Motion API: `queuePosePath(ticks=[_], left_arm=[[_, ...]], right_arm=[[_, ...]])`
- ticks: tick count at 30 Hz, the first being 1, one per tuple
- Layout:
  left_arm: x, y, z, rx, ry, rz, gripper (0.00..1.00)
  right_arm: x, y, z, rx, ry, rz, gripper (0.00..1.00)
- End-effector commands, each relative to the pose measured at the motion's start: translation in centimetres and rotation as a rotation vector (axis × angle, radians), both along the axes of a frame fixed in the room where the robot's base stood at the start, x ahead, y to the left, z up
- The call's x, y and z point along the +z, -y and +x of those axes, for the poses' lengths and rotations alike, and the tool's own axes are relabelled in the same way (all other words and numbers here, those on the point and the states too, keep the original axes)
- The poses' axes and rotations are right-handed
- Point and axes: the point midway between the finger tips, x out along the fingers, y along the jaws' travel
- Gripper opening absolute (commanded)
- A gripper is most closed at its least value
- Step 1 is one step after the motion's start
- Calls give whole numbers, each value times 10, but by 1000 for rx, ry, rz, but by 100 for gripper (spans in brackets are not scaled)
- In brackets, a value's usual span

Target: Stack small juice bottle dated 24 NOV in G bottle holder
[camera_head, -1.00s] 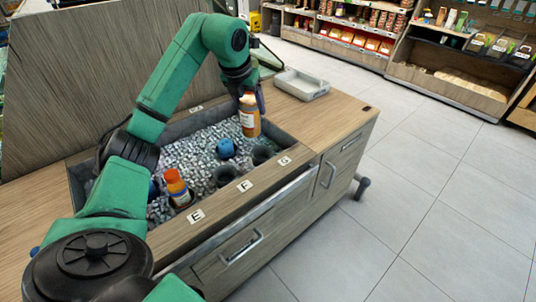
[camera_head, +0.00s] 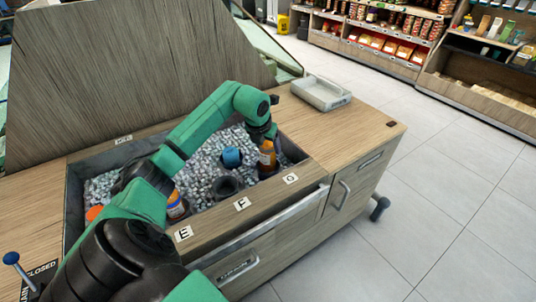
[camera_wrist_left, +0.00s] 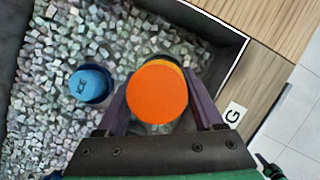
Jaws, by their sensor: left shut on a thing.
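My left gripper (camera_head: 266,136) is shut on a small juice bottle (camera_head: 267,160) with a dark orange body and a pale label. The bottle stands upright at the spot behind the G label (camera_head: 290,178). In the left wrist view, its round orange cap (camera_wrist_left: 157,94) lies between the two fingers of the left gripper (camera_wrist_left: 158,100). The G label (camera_wrist_left: 235,112) is just right of it there. The G holder is mostly hidden under the bottle, so I cannot tell how deep it sits. The date is too small to read. My right gripper is out of view.
An empty dark holder (camera_head: 225,187) is behind the F label (camera_head: 242,203). Another bottle (camera_head: 177,208) stands near the E label (camera_head: 183,233). A blue ICE-marked item (camera_head: 232,157) sits in the ice, left of the held bottle. A grey tray (camera_head: 321,92) is on the counter.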

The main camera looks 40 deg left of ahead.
Motion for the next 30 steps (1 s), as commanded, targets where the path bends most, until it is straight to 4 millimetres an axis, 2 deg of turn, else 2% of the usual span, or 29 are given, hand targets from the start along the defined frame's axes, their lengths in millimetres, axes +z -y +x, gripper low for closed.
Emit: queuePosePath(ticks=[4, 17, 18, 19, 20, 27, 30], left_arm=[[-27, 0, 0, 1, -2, -2, 0], [-36, 0, 0, 0, 1, 0, 0], [-35, 0, 0, 0, -1, 0, 84], [-35, 0, 0, 0, -1, 0, 95], [-35, 0, 0, 0, -1, 0, 99], [-35, 0, 0, 0, -1, 0, 99], [-29, 0, 0, 1, 0, -1, 99]], right_arm=[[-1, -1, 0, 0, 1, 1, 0], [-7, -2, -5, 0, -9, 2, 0], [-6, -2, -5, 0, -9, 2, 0], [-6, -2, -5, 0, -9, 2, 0], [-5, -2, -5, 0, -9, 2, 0], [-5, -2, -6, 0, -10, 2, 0], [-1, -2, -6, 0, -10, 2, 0]])
